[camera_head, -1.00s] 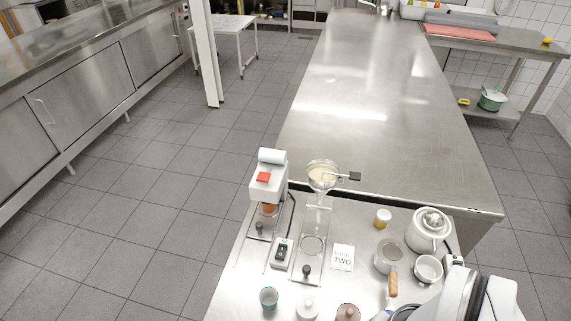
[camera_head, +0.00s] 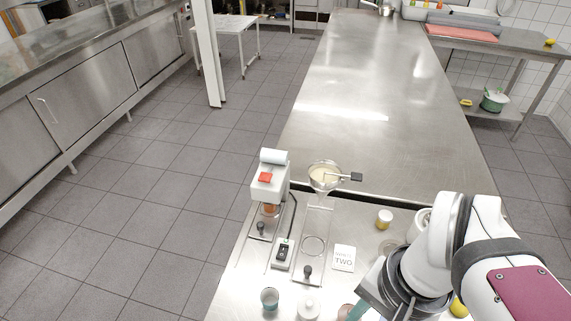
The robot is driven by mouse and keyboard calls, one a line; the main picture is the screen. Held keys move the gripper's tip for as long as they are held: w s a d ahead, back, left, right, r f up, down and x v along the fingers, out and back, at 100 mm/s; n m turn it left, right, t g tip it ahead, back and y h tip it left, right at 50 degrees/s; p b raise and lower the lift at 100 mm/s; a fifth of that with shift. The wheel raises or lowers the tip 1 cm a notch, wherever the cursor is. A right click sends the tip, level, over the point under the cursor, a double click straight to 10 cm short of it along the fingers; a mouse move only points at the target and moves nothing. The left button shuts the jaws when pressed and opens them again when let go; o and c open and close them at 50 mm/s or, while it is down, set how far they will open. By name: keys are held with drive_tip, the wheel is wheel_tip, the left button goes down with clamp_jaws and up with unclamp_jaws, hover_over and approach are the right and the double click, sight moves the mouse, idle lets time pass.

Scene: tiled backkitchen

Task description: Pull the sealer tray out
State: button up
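The sealer (camera_head: 270,180) is a white machine with a red patch on its head, standing at the left of the near steel counter. Its tray (camera_head: 256,238) lies low at the sealer's front, with a small black knob (camera_head: 261,228) at the near end. An orange-brown round thing (camera_head: 269,209) shows under the sealer's head. My gripper (camera_head: 366,300) is at the bottom, right of centre, well to the right of the sealer and apart from its tray. It is dark and seen partly from behind; its fingertips do not show clearly, so its opening cannot be told.
A teal cup (camera_head: 269,298) and a white lidded jar (camera_head: 308,307) stand in front. A funnel bowl (camera_head: 324,175) is behind.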

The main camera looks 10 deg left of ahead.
drive_tip(key=shift+o, duration=1.2)
drive_tip(key=w+a+r, duration=0.2)
drive_tip(key=w, duration=0.6)
drive_tip(key=shift+a+r, duration=0.2)
drive_tip(key=shift+a, duration=0.2)
drive_tip(key=shift+o, duration=0.3)
drive_tip(key=w+a+m, duration=0.1)
drive_tip(key=w+a, duration=0.3)
drive_tip(key=w, duration=0.2)
drive_tip(key=shift+w+r+h, duration=0.25)
drive_tip(key=shift+w+h, duration=0.1)
drive_tip(key=shift+h, duration=0.05)
drive_tip(key=m, duration=0.2)
hover_over(260, 224)
wheel_tip(260, 224, down, 8)
drive_tip(key=shift+h, duration=0.4)
wheel_tip(260, 224, down, 16)
drive_tip(key=shift+r, duration=0.1)
clamp_jaws()
drive_tip(key=shift+r, duration=0.1)
